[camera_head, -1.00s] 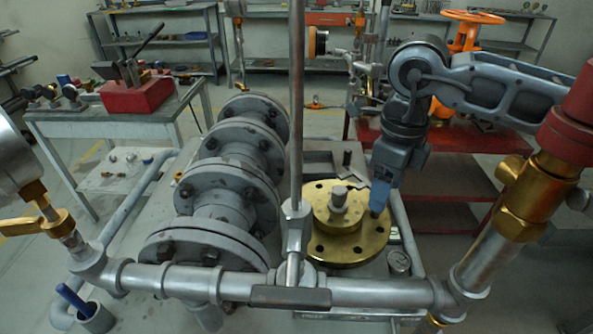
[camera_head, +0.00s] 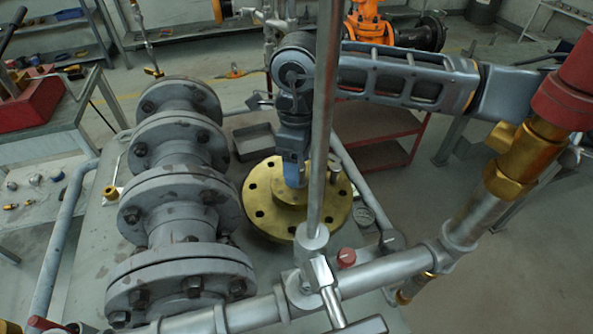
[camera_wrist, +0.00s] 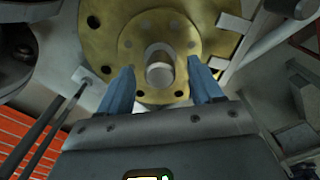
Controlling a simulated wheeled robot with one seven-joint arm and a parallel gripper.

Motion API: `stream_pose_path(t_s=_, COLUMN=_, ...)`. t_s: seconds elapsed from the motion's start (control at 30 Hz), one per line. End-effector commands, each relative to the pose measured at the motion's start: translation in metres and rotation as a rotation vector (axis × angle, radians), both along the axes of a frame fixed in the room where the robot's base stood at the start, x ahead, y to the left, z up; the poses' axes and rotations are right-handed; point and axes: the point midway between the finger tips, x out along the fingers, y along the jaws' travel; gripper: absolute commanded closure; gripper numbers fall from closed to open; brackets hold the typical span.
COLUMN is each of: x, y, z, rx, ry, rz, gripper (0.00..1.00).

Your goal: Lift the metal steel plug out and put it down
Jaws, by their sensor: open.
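The steel plug (camera_wrist: 158,68) is a short round grey cylinder standing in the middle of a brass flange (camera_wrist: 100,40) in the wrist view. My gripper (camera_wrist: 161,66) is open, with one blue finger on each side of the plug in that picture. I cannot tell how far the fingertips are above it, and no grip on it shows. In the head view, my gripper (camera_head: 295,180) points down over the centre of the brass flange (camera_head: 262,213) and hides the plug there.
A small upright steel piece (camera_head: 336,170) stands at the flange's right edge. A vertical rod (camera_head: 322,130) crosses in front of the flange. Grey flanged pipework (camera_head: 175,205) lies left, a horizontal pipe (camera_head: 390,268) in front. A shallow grey tray (camera_head: 254,142) sits behind.

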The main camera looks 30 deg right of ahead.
Motion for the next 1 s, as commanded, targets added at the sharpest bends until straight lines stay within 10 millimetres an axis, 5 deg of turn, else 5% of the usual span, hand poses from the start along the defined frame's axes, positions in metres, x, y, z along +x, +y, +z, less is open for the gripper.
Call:
stream_pose_path(t_s=0.37, x=0.0000, y=0.0003, z=-0.0123, rx=0.000, ry=-0.001, rz=0.002, gripper=0.35)
stream_pose_path(t_s=1.0, x=0.0000, y=0.0004, z=-0.0119, rx=0.001, ry=-0.001, rz=0.002, gripper=0.96)
